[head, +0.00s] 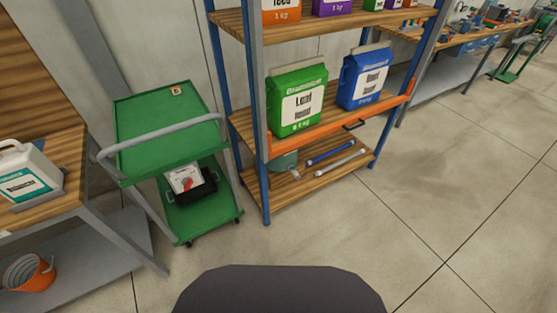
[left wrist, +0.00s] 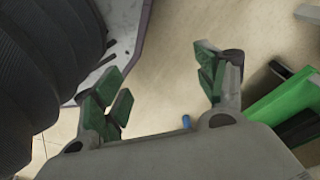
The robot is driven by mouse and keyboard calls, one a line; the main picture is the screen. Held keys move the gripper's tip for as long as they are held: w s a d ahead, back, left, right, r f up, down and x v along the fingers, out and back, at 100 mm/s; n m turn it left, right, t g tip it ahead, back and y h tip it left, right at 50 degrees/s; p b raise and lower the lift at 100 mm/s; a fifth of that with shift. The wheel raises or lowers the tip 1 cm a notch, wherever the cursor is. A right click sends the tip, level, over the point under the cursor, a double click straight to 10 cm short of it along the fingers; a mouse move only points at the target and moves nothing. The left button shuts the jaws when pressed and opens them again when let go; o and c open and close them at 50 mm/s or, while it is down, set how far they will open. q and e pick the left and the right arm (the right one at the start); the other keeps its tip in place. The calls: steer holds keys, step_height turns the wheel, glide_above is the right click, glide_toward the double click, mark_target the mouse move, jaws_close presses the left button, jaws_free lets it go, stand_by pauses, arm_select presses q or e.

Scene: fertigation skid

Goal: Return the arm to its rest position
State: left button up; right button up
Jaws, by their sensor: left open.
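My left gripper (left wrist: 160,95) shows in the left wrist view with its two green-padded fingers spread wide apart. Nothing is between the fingers; the floor shows through the gap. Neither gripper shows in the head view, where only a dark rounded part of my own body is at the bottom middle. My right gripper is in neither view.
A green cart (head: 165,125) stands left of a shelf rack (head: 258,120) holding a green bag (head: 296,100) and a blue bag (head: 364,78). A wooden bench with a white jug (head: 27,172) is at far left. Floor (head: 440,200) at right is clear.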

arm_select(q)
steer(key=s+a+r+p, duration=0.2)
steer(key=s+p, duration=0.5)
steer(key=s+a+r+p, duration=0.2)
steer(key=s+p, duration=0.6)
steer(key=shift+a+r, duration=0.25)
steer(key=shift+a, duration=0.1)
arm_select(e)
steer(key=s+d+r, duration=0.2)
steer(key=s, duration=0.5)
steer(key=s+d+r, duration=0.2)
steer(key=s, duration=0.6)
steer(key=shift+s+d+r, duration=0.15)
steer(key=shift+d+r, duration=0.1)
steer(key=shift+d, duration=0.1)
